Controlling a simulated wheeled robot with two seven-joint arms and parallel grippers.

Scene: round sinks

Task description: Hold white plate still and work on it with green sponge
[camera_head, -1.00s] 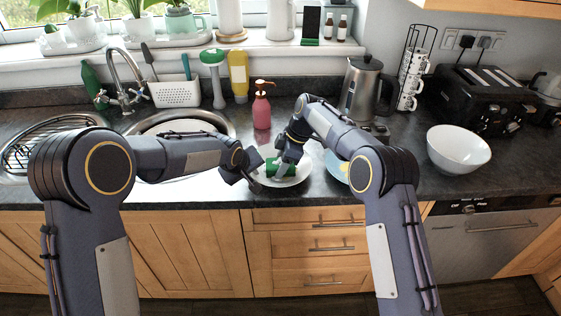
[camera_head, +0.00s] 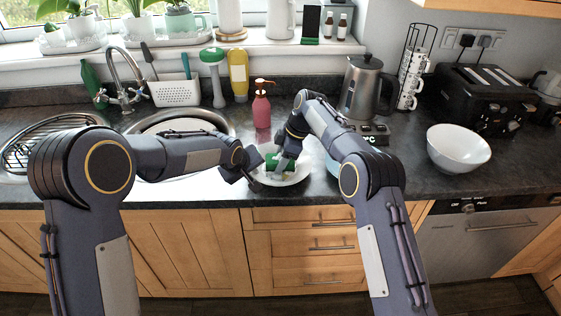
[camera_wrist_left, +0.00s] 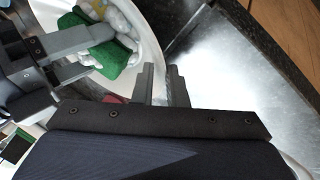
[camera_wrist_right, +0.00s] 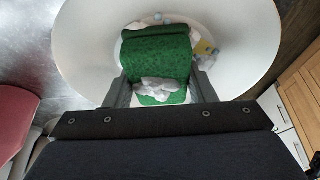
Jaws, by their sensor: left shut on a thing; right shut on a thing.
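The white plate (camera_head: 298,174) lies on the dark worktop near its front edge; it fills much of the right wrist view (camera_wrist_right: 85,60). My left gripper (camera_head: 256,180) is shut on the plate's rim at its left side; its fingers (camera_wrist_left: 165,75) show at the rim in the left wrist view. My right gripper (camera_head: 280,167) is shut on the green sponge (camera_wrist_right: 158,55) over the plate. White foam and small yellowish and bluish bits lie around the sponge. The sponge also shows in the left wrist view (camera_wrist_left: 108,58). Whether it touches the plate's surface is hard to tell.
A pink soap bottle (camera_head: 261,106) stands behind the plate. A round sink (camera_head: 215,118) lies to the left, and a steel kettle (camera_head: 362,90) and white bowl (camera_head: 458,148) to the right. A blue dish (camera_head: 333,168) is partly hidden behind my right arm.

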